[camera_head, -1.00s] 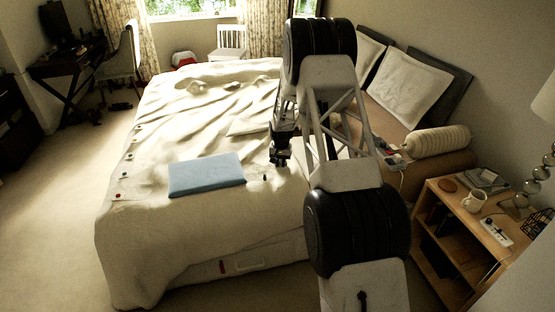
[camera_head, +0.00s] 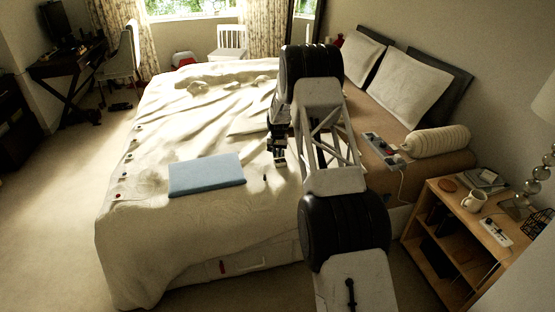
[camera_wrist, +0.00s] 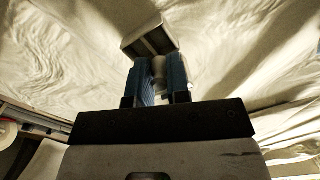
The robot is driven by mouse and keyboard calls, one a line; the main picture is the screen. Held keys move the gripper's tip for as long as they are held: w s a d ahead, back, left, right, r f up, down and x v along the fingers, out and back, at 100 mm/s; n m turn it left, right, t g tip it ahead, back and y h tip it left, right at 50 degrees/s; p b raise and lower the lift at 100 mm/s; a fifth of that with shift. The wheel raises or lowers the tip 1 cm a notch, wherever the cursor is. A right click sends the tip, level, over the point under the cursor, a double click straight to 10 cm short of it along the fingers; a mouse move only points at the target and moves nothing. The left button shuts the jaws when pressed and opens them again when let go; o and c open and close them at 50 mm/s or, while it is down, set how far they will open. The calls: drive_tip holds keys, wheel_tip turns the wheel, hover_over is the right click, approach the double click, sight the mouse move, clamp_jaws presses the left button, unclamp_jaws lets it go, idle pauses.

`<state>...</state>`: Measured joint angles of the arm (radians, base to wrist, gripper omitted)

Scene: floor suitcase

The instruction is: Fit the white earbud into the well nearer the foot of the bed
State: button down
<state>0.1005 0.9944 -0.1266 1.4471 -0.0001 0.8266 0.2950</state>
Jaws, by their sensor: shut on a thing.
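In the wrist view, my gripper (camera_wrist: 160,82) has blue fingers, shut on the small white earbud (camera_wrist: 158,66), which shows as a pale rounded shape between them. Just beyond the fingertips is a small pale open case (camera_wrist: 146,27) with a darker inside and what looks like a divider. The earbud overlaps the near side of the case in this view; I cannot tell whether they touch. In the head view, my gripper (camera_head: 279,161) is low over the bed, right of the blue folded item. The earbud is too small to make out there.
A blue flat item (camera_head: 206,175) lies on the rumpled bedspread (camera_head: 165,120). A small dark thing (camera_head: 265,178) lies near my gripper.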

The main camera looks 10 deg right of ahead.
sight(278, 159)
idle(0.3)
drive_tip(key=shift+f, duration=1.75)
drive_tip(key=shift+s+f, duration=0.1)
drive_tip(key=shift+f, duration=0.15)
